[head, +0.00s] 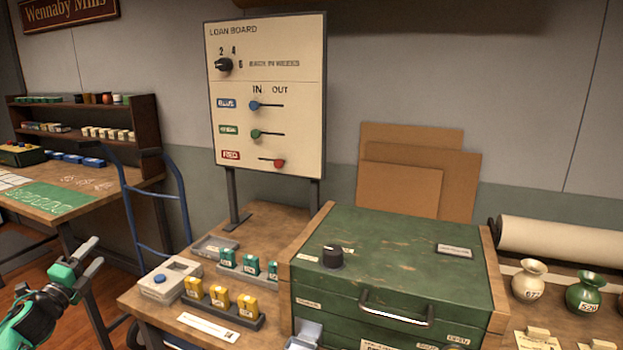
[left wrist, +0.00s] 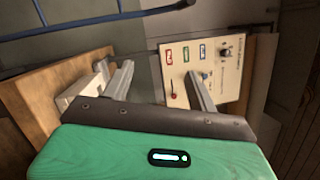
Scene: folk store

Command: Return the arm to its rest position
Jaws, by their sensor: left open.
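My left gripper (head: 91,258) is at the lower left of the head view, above the floor and to the left of the workbench (head: 140,300). Its jaws are apart with nothing between them. In the left wrist view its two fingers (left wrist: 160,82) are also spread and empty, with the loan board (left wrist: 205,70) beyond them. The green arm enters from the left edge of the head view. My right gripper does not show.
The loan board (head: 267,95) stands behind the bench, its red slider (head: 279,163) at OUT. A green chest (head: 400,250) fills the bench's right part. A blue hand truck (head: 128,215) stands behind my left gripper. A table with shelves (head: 150,120) is at left.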

